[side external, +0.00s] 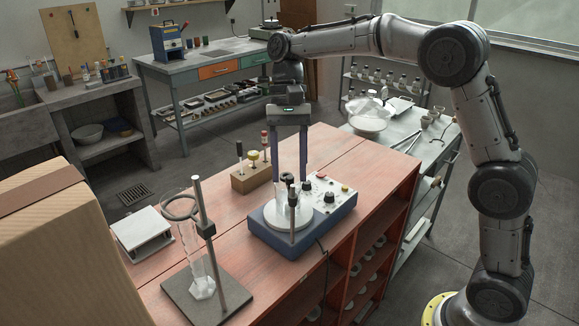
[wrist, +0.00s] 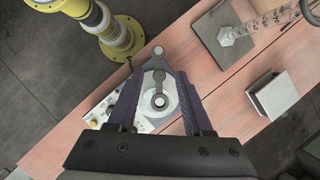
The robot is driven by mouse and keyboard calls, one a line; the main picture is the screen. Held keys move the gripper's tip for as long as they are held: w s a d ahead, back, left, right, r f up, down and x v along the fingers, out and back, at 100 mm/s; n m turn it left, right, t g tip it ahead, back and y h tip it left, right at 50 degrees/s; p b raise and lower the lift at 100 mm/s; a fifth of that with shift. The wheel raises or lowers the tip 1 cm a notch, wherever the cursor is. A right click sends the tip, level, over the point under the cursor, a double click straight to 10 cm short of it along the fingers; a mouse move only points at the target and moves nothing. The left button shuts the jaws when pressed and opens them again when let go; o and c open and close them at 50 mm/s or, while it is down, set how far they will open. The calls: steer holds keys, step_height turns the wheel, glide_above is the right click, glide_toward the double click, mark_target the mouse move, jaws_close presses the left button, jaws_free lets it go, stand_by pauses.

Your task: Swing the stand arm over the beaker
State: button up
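A blue bench unit (side external: 262,238) with a white round plate (side external: 275,222) and a control panel (side external: 328,193) sits on the red bench. A short grey stand arm with a post (side external: 292,212) and round knob stands over the plate. From above, the stand arm (wrist: 159,82) shows as a narrow link with a round end at each side. My gripper (side external: 290,181) is pointing down with its two fingers apart, near the top of the stand arm. In the wrist view my gripper (wrist: 158,76) has the link between its fingers; contact cannot be told. I cannot pick out a beaker clearly.
A retort stand (side external: 207,230) with a ring and a glass cylinder (side external: 198,265) stands at the bench's left. A wooden block (side external: 250,178) with upright tools is behind the unit. A white slab (side external: 142,230) and a cardboard box (side external: 60,250) lie left.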

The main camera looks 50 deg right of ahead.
steer(key=v, duration=0.7)
steer(key=shift+r, duration=0.2)
stand_by(0.4)
